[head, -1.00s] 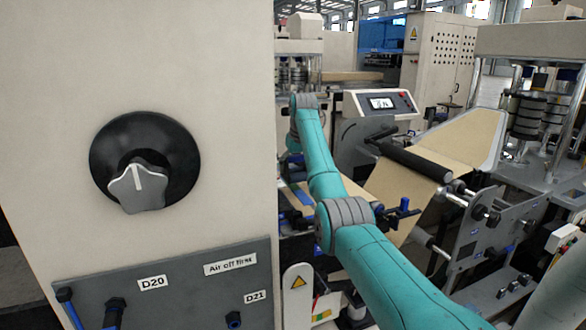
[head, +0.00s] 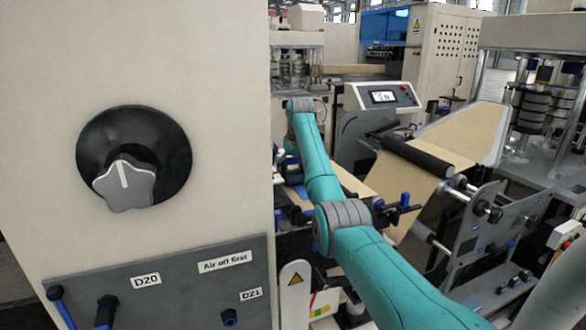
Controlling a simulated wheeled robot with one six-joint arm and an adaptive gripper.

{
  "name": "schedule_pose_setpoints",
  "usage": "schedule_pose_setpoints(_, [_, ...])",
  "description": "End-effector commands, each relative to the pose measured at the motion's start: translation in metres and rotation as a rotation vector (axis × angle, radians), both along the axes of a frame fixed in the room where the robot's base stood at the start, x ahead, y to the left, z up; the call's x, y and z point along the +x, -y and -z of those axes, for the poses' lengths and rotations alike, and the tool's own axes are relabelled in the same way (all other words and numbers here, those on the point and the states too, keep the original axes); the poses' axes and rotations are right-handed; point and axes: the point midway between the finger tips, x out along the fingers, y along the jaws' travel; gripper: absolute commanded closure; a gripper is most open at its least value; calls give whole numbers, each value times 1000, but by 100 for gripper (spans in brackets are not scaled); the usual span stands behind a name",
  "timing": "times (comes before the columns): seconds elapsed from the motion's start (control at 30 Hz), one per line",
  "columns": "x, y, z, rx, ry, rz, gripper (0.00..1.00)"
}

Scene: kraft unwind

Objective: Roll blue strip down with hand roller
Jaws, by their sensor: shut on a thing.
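A narrow blue strip (head: 301,191) seems to lie on the brown kraft web (head: 345,178), just right of the cabinet edge; it is small and partly covered. My teal arm (head: 320,175) reaches from the lower right up to a grey joint near the cabinet's edge, crossing in front of the web. Beyond that joint the arm bends down and out of sight behind the cabinet and my own links. My gripper is hidden, and no hand roller shows.
A pale cabinet (head: 215,60) with a black dial (head: 125,185) and a grey panel labelled D20 and D21 fills the left. A small display console (head: 383,98) stands behind my arm. Rollers and a sloping kraft web (head: 465,135) stand on the right, close to my arm.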

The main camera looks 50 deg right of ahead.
Motion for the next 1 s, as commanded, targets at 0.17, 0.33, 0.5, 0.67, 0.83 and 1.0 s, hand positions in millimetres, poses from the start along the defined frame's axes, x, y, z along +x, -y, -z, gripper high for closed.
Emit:
schedule_pose_setpoints(0.17, [0,0,-1,-1,2,0,76])
schedule_pose_setpoints(0.33, [0,0,0,-1,2,0,76])
schedule_pose_setpoints(0.5, [0,0,2,-1,2,0,76])
schedule_pose_setpoints(0.67, [0,0,4,-1,1,0,76])
schedule_pose_setpoints(0.83, [0,0,6,0,0,0,76])
schedule_pose_setpoints(1.0, [-4,-2,7,1,-1,0,76])
